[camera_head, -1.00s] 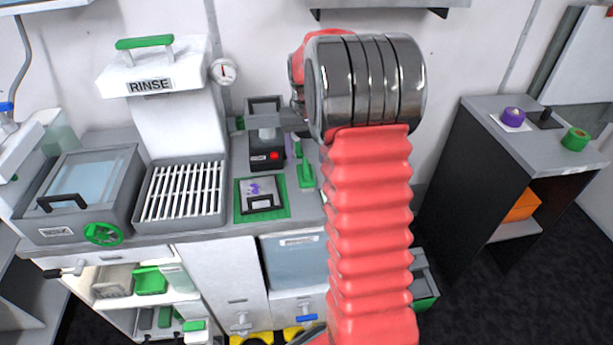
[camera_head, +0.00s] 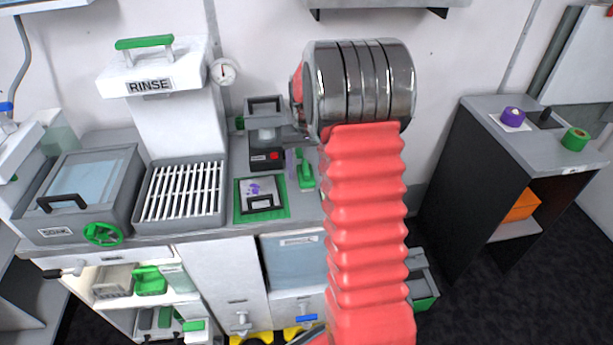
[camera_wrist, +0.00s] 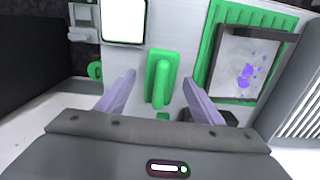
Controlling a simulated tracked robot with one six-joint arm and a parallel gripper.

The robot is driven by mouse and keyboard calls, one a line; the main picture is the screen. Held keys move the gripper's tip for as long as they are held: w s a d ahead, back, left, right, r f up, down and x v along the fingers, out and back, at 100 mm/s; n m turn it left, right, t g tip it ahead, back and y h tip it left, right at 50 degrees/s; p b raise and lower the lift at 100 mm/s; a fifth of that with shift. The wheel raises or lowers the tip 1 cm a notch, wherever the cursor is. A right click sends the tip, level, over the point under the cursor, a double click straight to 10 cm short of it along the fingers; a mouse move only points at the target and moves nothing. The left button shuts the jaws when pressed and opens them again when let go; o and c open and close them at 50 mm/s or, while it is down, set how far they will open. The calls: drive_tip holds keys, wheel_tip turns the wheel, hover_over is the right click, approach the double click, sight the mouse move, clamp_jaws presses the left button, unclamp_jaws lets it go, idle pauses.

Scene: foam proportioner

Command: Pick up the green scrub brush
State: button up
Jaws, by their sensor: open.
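The green scrub brush (camera_head: 305,170) lies on the grey counter, right of a purple-stained plate on a green mat. My gripper (camera_wrist: 159,79) is open, with one lavender finger on each side of the brush. I see no contact with it, and the height gap is hard to judge. In the head view my arm hides most of the gripper.
The stained plate on its green mat (camera_head: 280,212) lies close beside the brush. A black device with a red button (camera_head: 266,158) stands behind the plate. A slatted rack (camera_head: 183,192) and a soak basin (camera_head: 75,190) are farther left.

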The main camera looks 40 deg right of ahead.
drive_tip(key=shift+c, duration=0.4)
drive_tip(key=c, duration=1.1)
